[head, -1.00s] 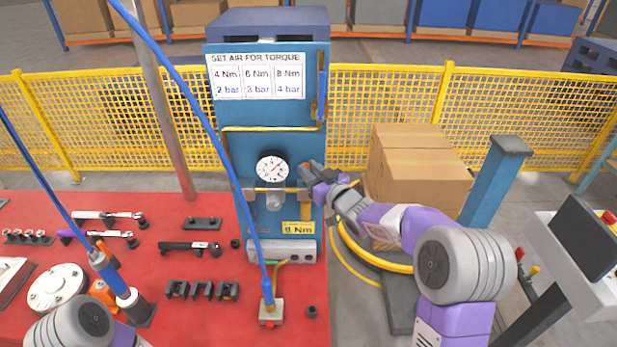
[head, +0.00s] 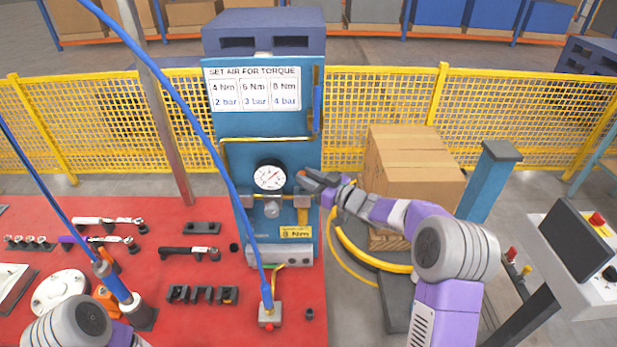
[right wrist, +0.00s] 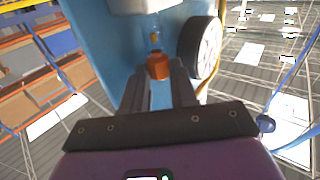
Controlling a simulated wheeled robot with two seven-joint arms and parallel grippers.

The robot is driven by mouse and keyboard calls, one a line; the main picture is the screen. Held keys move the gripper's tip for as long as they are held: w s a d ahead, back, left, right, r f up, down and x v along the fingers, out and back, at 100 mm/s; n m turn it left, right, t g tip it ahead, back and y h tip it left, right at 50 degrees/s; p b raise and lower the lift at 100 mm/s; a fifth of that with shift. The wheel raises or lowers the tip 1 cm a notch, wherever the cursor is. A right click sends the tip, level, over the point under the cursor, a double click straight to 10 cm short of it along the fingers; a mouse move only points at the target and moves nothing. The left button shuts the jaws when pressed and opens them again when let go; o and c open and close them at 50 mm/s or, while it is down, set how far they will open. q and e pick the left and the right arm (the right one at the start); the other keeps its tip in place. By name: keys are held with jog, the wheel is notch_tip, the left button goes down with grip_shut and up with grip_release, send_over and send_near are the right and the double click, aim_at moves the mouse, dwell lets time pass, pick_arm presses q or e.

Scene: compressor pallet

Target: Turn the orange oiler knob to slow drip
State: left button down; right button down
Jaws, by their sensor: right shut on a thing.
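The orange oiler knob (right wrist: 158,68) shows in the right wrist view between the tips of my right gripper (right wrist: 160,82), which is shut on it. A small clear part with an amber inside (right wrist: 155,38) is just beyond the knob. The knob itself is hidden by the gripper there. A yellow-orange part (head: 302,214) hangs below the gripper. My left gripper is outside the picture; only its arm shows at bottom left.
A round pressure gauge (head: 269,176) sits close left of the gripper and also in the right wrist view (right wrist: 205,48). A yellow 8 Nm label (head: 296,233) is below. A blue hose (head: 190,110) crosses in front. Cardboard boxes (head: 415,175) stand behind my right arm.

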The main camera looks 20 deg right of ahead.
jog(key=shift+r, duration=0.1)
jog(key=c, duration=1.2)
grip_release()
jog(key=shift+o, duration=0.2)
